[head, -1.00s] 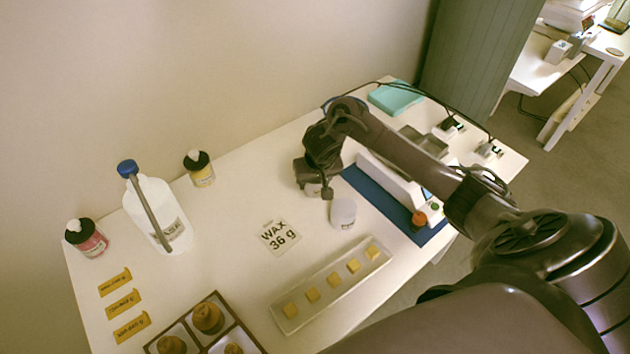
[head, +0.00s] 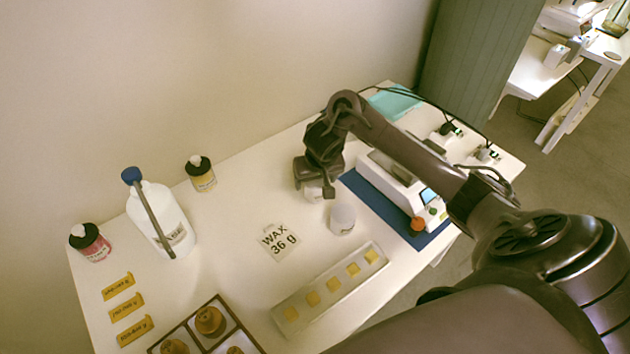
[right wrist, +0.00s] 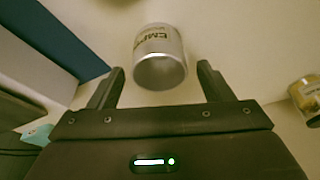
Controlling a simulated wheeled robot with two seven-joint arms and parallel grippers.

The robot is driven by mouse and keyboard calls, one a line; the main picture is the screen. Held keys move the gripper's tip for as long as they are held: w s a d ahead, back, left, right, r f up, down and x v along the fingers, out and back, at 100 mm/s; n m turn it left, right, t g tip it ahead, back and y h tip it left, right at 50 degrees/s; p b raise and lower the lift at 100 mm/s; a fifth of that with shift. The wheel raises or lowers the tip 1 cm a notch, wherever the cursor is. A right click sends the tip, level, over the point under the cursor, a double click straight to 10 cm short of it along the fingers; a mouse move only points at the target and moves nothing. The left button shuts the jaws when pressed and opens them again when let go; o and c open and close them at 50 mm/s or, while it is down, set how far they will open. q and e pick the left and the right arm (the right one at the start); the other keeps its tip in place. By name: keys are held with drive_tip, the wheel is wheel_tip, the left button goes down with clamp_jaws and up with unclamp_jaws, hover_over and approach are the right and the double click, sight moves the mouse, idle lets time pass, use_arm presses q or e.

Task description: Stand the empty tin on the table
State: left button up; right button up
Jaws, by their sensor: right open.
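The empty tin (right wrist: 160,57) is a silver cylinder with a pale label whose visible letters start "EMP". In the right wrist view its open mouth faces my gripper and its labelled side shows, so it appears to lie on its side. My right gripper (right wrist: 160,85) is open, with one finger on each side of the tin and a gap to both. My left gripper is not in view.
A "WAX 36 g" card (head: 280,241) lies in front. A tray (head: 281,320) of yellow cubes, a blue mat (head: 433,238) with a scale, and bottles (head: 200,175) surround a clear patch of table.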

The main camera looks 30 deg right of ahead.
sight(319, 203)
drive_tip(key=p+v, duration=0.4)
drive_tip(key=v, duration=0.3)
drive_tip(key=shift+s+r+p, duration=0.1)
drive_tip(key=shift+r+p, duration=0.25)
drive_tip(key=shift+p, duration=0.05)
drive_tip(key=shift+s+r, duration=0.15)
drive_tip(key=shift+r, duration=0.05)
